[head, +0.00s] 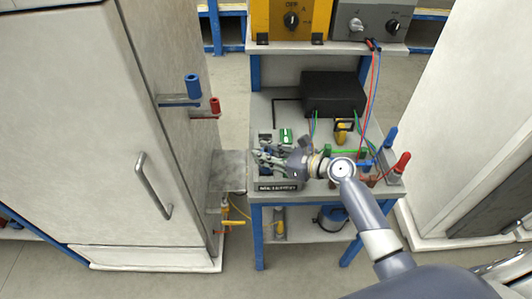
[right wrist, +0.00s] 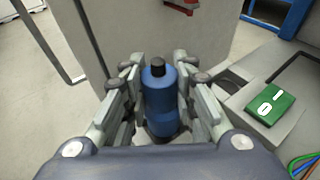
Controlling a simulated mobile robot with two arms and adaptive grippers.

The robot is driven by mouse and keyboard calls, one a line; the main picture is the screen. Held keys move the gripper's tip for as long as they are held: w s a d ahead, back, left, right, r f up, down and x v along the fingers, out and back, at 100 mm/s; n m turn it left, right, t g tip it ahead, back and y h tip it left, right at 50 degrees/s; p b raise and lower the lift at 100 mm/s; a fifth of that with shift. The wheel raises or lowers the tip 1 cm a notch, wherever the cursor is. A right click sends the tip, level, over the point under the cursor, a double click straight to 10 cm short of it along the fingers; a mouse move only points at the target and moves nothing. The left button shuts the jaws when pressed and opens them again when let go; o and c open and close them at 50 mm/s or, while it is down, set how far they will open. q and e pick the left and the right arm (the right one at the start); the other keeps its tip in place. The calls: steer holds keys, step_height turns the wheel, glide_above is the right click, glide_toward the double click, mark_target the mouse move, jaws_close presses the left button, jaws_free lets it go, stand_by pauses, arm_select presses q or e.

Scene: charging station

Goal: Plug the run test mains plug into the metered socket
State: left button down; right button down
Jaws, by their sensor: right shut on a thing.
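My right gripper (head: 264,157) reaches left over the front left of the metal bench. In the right wrist view, its fingers (right wrist: 155,72) close around an upright blue cylindrical piece with a black tip (right wrist: 158,100), which looks like a plug. In the head view the fingers mostly hide this piece. A dark label plate (head: 277,187) is on the bench's front edge below the gripper; its text is too small to read surely. I cannot tell which fitting is the metered socket. My left gripper is not in view.
A black box (head: 334,93) stands at the bench's back. Blue (head: 390,137) and red (head: 401,163) handles stand at its right. A white cabinet (head: 95,130) stands close on the left.

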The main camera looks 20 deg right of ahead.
steer(key=shift+f+b, duration=0.8)
steer(key=shift+f, duration=0.45)
steer(key=c, duration=1.2)
jaws_free()
steer(key=v, duration=1.2)
